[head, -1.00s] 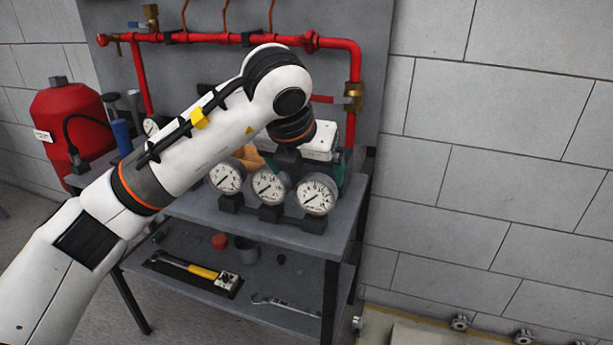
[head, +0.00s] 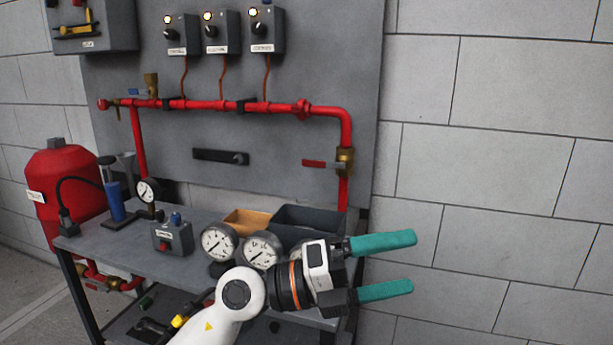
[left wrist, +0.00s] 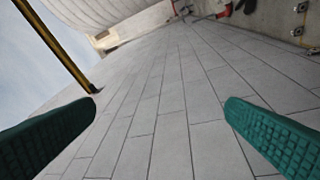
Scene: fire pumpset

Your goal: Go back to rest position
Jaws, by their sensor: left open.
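My left gripper (head: 385,267) is in the head view at the right end of the bench, pointing right toward the bare block wall. Its two green fingers are apart with nothing between them. In the left wrist view both green fingers (left wrist: 160,125) show at the lower corners, with only grey tiled surface between them. My left arm comes up from the bottom and covers part of the bench front. My right gripper is in neither view.
A grey bench (head: 110,242) holds pressure gauges (head: 219,242), a button box (head: 172,237), a blue hand pump (head: 115,200) and a dark bin (head: 308,217). A red pipe (head: 220,106) and control boxes (head: 266,32) are on the panel behind. The wall (head: 500,190) at right is clear.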

